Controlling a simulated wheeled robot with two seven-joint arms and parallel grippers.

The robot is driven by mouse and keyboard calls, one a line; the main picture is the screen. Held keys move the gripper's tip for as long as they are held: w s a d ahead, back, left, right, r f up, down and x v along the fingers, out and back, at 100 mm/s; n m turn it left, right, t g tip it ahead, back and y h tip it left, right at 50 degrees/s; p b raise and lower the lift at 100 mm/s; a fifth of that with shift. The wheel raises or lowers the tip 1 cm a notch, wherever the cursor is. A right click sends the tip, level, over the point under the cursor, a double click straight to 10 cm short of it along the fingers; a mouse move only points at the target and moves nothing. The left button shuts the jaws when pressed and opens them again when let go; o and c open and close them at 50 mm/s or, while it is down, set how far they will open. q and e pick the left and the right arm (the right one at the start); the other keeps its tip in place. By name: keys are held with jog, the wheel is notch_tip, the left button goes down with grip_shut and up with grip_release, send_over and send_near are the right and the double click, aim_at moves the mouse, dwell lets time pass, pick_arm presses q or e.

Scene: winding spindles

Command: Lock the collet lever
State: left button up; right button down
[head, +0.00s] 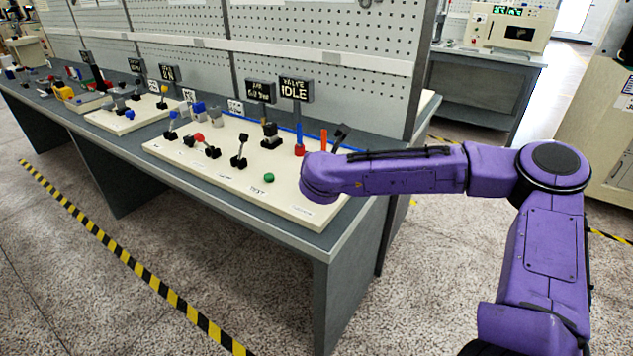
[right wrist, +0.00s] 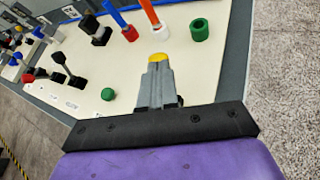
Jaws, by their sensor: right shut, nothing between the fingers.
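Several levers stand on the cream board. One is a black upright lever (head: 239,151), which also shows in the right wrist view (right wrist: 66,65). Another has a red knob (head: 199,137), and one at the left has a blue knob (head: 172,116). I cannot tell which is the collet lever. My right gripper (right wrist: 158,76) is shut and empty, over the board's right part, away from these levers. In the head view my purple arm hides it. A yellow round thing (right wrist: 159,58) shows at its fingertips; I cannot tell whether it is touched. My left gripper is not in view.
The cream board (head: 225,176) lies on a grey bench. A sign reading IDLE (head: 296,89) stands behind. The floor in front is clear.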

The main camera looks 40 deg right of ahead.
jog(key=b+v, duration=0.1)
jog(key=v, duration=1.2)
jog(key=shift+r+b, duration=0.35)
jog(key=shift+r, duration=0.1)
jog(key=shift+d, duration=0.15)
